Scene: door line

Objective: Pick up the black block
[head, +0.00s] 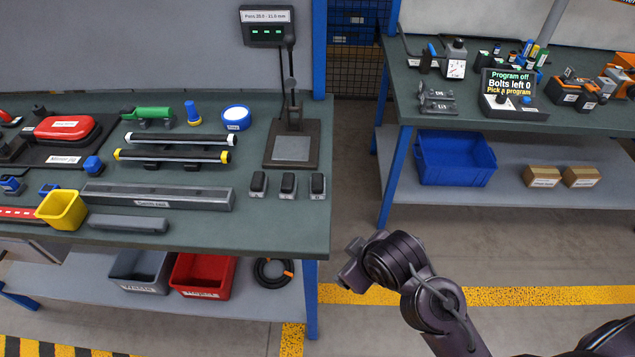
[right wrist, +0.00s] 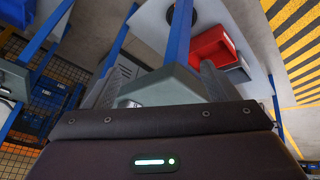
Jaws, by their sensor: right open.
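Several dark pieces lie on the left workbench (head: 285,225). Near its front right corner, three small black-topped blocks with grey labelled fronts stand in a row: left (head: 258,184), middle (head: 288,185) and right (head: 318,186). I cannot tell which one is the black block. My right gripper (head: 349,268) is beyond the bench's right front corner, below and to the right of the blocks, and touches none of them. In the right wrist view its fingers (right wrist: 160,82) are apart and empty, with the bench corner behind them. The blocks cannot be made out there. My left gripper is not in view.
A scale-like stand (head: 291,148) with a grey plate is behind the blocks. A long grey bar (head: 158,196) and yellow cup (head: 62,210) lie left. A red bin (head: 203,275) sits on the lower shelf. A second bench (head: 410,110) stands right, across an open floor gap.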

